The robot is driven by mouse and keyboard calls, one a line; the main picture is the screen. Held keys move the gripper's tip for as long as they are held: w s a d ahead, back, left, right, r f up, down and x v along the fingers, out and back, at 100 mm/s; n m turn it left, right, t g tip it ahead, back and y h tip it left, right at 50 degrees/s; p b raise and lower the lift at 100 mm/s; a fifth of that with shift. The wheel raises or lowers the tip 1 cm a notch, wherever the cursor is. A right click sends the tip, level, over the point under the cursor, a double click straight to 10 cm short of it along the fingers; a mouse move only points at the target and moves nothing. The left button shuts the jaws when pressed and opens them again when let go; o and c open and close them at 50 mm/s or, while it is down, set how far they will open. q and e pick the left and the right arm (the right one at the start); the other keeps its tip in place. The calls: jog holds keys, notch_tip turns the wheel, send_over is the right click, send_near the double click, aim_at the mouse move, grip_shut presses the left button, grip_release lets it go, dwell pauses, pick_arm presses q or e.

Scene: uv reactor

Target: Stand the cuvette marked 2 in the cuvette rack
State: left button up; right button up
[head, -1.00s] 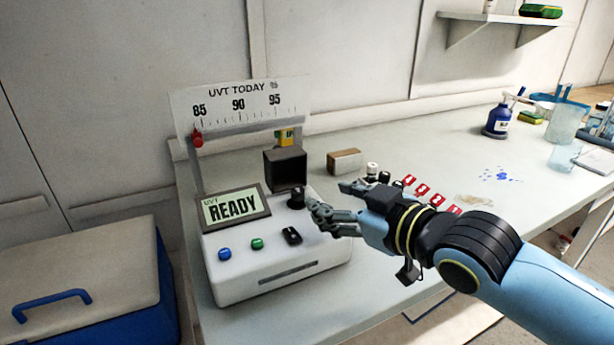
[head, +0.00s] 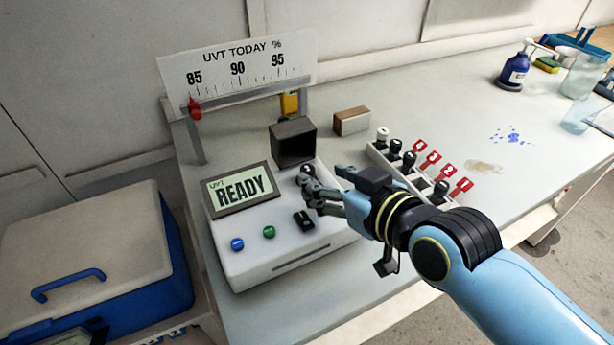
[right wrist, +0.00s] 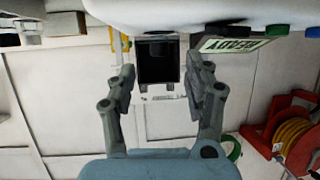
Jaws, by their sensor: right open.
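The cuvette rack (head: 378,154) stands on the bench right of the white UVT instrument (head: 290,255). It holds several capped cuvettes, one with a white cap (head: 382,134) and others with black caps. I cannot read a mark 2 on any cuvette. A small black-topped piece (head: 306,171) stands on the instrument's top before the dark box; whether it is the cuvette marked 2 cannot be told. My right gripper (head: 322,184) is open beside this piece, over the instrument's right side. In the right wrist view, nothing shows held between the spread fingers (right wrist: 162,85). My left gripper is out of view.
The display (head: 240,190) reads READY. A dark box (head: 293,142) stands behind the black-topped piece, and a brown-and-white block (head: 351,121) lies behind the rack. Red tags (head: 433,157) stick up along the rack's right side. A blue bottle (head: 514,70) stands farther right; bench between is mostly clear.

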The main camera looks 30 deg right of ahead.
aim_at(309, 171)
jog(key=p+x, duration=0.1)
jog(key=x, duration=0.4)
jog(key=shift+w, duration=0.3)
jog(key=shift+s, duration=0.1)
jog(key=shift+c, duration=0.7)
grip_shut()
